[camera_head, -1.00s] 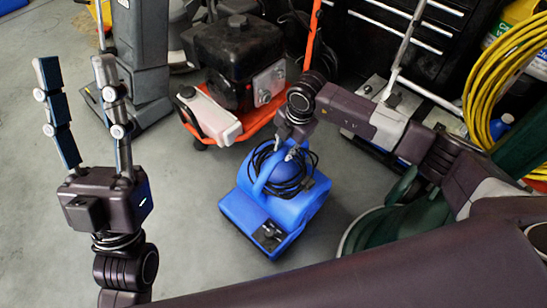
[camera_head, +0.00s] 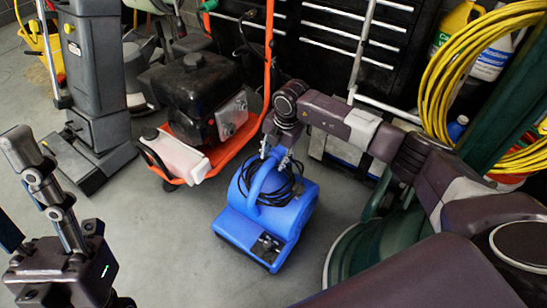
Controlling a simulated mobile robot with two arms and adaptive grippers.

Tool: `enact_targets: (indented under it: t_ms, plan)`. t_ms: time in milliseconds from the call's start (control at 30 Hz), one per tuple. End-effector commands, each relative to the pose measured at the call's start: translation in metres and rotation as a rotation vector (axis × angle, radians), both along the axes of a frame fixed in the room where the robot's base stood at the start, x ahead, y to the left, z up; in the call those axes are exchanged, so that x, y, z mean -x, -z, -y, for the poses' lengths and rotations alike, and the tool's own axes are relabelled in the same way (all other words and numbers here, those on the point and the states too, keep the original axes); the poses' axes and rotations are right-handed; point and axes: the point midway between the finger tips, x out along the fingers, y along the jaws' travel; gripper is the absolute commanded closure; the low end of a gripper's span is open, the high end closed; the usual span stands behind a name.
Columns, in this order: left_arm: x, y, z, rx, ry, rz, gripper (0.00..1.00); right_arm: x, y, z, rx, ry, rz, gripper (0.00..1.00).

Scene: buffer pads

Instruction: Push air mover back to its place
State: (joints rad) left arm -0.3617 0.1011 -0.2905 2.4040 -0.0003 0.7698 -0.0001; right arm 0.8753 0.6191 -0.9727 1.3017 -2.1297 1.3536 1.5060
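The air mover (camera_head: 285,222) is a blue, boxy blower with a blue handle and a black cord coiled around its top. It stands upright on the floor at the centre of the view. My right gripper (camera_head: 275,160) points down at the top of its handle and appears to touch it. The fingers are small and partly merge with the handle and cord, so their grip is unclear. My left gripper (camera_head: 10,190) is raised at the lower left edge, away from the air mover. Its fingers are spread and empty, with one partly cut off by the frame.
An orange-framed engine machine (camera_head: 195,95) stands behind and left of the air mover. A grey upright floor machine (camera_head: 95,90) is further left. A black drawer chest (camera_head: 320,45) is behind. A green round base (camera_head: 352,255) lies close on the right. Grey floor is clear at the front left.

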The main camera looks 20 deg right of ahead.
Motion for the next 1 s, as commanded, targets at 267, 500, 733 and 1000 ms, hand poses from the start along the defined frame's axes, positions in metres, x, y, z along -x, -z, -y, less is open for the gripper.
enact_targets:
  t_ms: [267, 500, 733, 1000]
  plan:
    - [0.0, 0.0, 0.0, 0.001, 0.001, -0.002, 0.59, 0.002, -0.007, -0.001, -0.002, -0.003, -0.001, 0.61]
    - [0.0, 0.0, 0.0, 0.0, 0.0, -0.002, 0.59, 0.009, -0.052, 0.005, -0.002, -0.002, 0.002, 0.61]
    - [0.0, 0.0, 0.0, -0.001, 0.0, -0.002, 0.59, 0.016, -0.096, 0.011, 0.0, 0.0, 0.001, 0.61]
    - [0.0, 0.0, 0.0, -0.001, 0.0, -0.002, 0.59, 0.02, -0.117, 0.013, 0.0, 0.001, -0.001, 0.61]
